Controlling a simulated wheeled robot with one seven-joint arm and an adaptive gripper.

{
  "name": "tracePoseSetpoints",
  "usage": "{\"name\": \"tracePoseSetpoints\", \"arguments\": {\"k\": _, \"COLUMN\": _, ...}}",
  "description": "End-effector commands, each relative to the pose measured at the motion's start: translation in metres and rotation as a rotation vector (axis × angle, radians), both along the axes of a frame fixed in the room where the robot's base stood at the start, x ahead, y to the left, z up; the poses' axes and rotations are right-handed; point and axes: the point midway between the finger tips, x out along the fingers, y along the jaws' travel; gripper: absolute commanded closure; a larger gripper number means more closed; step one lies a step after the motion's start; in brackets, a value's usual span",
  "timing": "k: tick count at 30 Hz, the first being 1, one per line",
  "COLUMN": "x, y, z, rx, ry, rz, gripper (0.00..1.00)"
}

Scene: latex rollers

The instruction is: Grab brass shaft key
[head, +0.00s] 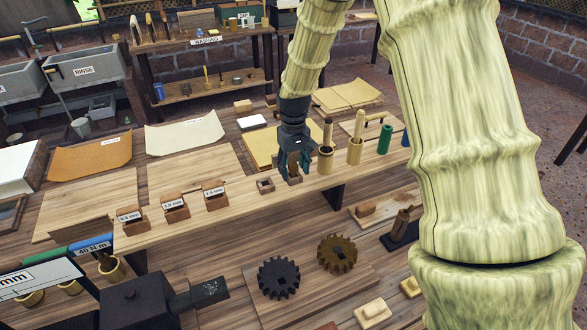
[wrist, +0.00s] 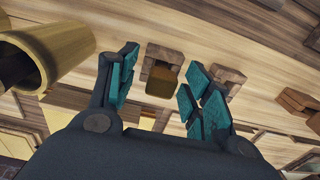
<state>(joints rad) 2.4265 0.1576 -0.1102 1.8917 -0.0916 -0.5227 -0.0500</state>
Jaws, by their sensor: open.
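A small brownish-gold block, seemingly the brass shaft key (wrist: 161,83), stands in a square wooden holder (wrist: 168,54) in the wrist view. My gripper (wrist: 162,70) is open, with one teal finger on either side of the key and a gap visible on both sides. In the head view my gripper (head: 294,162) points down over the raised wooden shelf, and its fingers hide most of the key. The wooden holder (head: 294,180) shows just below the fingertips.
An empty-looking square wooden holder (head: 265,185) sits close beside my gripper. A brass cup with a wooden-handled tool (head: 325,160) stands close on the other side. Labelled wooden boxes (head: 175,208) line the shelf to the left. Two gears (head: 279,278) lie on the lower bench.

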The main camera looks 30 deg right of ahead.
Motion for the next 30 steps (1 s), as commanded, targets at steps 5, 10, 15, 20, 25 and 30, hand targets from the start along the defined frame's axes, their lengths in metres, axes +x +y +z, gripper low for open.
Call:
{"name": "tracePoseSetpoints", "arguments": {"k": 5, "x": 0.0, "y": 0.0, "z": 0.0, "rx": 0.0, "ry": 0.0, "rz": 0.0, "gripper": 0.52}}
{"name": "tracePoseSetpoints", "arguments": {"k": 10, "x": 0.0, "y": 0.0, "z": 0.0, "rx": 0.0, "ry": 0.001, "rz": 0.0, "gripper": 0.83}}
{"name": "tracePoseSetpoints", "arguments": {"k": 15, "x": 0.0, "y": 0.0, "z": 0.0, "rx": 0.0, "ry": 0.0, "rz": 0.0, "gripper": 1.0}}
{"name": "tracePoseSetpoints", "arguments": {"k": 20, "x": 0.0, "y": 0.0, "z": 0.0, "rx": 0.0, "ry": 0.0, "rz": 0.0, "gripper": 1.0}}
{"name": "tracePoseSetpoints", "arguments": {"k": 25, "x": 0.0, "y": 0.0, "z": 0.003, "rx": 0.0, "ry": 0.0, "rz": 0.0, "gripper": 1.0}}
{"name": "tracePoseSetpoints", "arguments": {"k": 30, "x": 0.001, "y": 0.0, "z": 0.016, "rx": 0.0, "ry": -0.002, "rz": 0.0, "gripper": 1.0}}
